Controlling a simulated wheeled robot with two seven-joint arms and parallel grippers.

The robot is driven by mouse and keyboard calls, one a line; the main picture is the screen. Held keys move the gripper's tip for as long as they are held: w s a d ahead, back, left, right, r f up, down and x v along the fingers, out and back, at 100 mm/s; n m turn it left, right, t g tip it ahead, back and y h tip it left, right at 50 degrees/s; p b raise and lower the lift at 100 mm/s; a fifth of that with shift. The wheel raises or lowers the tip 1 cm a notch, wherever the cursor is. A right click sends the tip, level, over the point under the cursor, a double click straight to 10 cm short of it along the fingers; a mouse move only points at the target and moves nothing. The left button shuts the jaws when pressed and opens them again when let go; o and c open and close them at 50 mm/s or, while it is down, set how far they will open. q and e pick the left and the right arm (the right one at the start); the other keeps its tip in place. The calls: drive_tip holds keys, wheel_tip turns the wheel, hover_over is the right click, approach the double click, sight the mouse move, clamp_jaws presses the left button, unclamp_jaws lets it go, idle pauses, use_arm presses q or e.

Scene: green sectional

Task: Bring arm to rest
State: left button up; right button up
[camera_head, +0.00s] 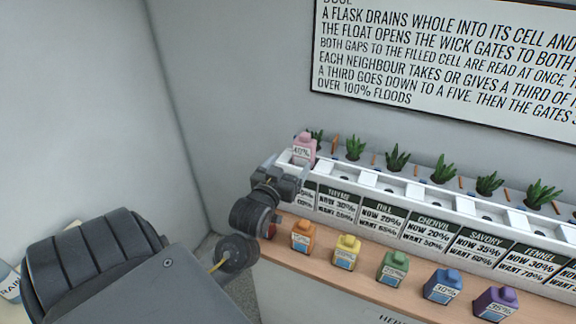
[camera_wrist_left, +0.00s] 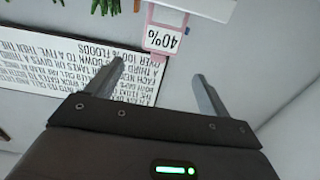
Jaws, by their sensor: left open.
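My left arm comes in from the lower left of the head view. Its gripper (camera_head: 290,172) is at the left end of the white planter, just below a pink flask (camera_head: 304,150). In the left wrist view the two fingers (camera_wrist_left: 155,85) stand wide apart with nothing between them. The pink flask, marked 40%, shows beyond the fingertips there (camera_wrist_left: 166,32), apart from them. The flask stands upright at the planter's left end; what it rests on is partly hidden by the gripper. My right gripper is in neither view.
The white planter (camera_head: 420,188) holds several green plants and cell labels. Orange (camera_head: 303,236), yellow (camera_head: 346,252), green (camera_head: 392,268), blue (camera_head: 442,286) and purple (camera_head: 495,303) flasks line the wooden ledge before it. A text board (camera_head: 450,60) hangs behind. Open space lies left.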

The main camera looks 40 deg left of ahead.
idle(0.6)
use_arm(q)
drive_tip(key=s+d+f+m+g+h, duration=0.25)
drive_tip(key=s+d+f, duration=0.25)
drive_tip(key=f, duration=0.3)
drive_tip(key=s+d+f+m+g+h, duration=0.1)
drive_tip(key=s+d+f+g+h, duration=0.1)
drive_tip(key=s+d+f+g, duration=0.45)
drive_tip(key=s+d+f+m+g+h, duration=0.2)
drive_tip(key=s+d+f+g, duration=0.25)
drive_tip(key=s+f, duration=0.6)
drive_tip(key=s+d+f+g+b, duration=0.1)
drive_tip(key=s+f, duration=0.1)
drive_tip(key=f, duration=1.2)
drive_tip(key=s+f+b, duration=0.1)
drive_tip(key=s+f, duration=0.1)
drive_tip(key=f, duration=1.2)
drive_tip(key=s+a+f+g, duration=0.1)
drive_tip(key=s+a+f, duration=0.1)
drive_tip(key=s+f, duration=1.3)
drive_tip(key=shift+s+a+f+m+y+b, duration=0.25)
drive_tip(key=shift+s+a+m+y+b, duration=0.1)
drive_tip(key=shift+s+b, duration=0.1)
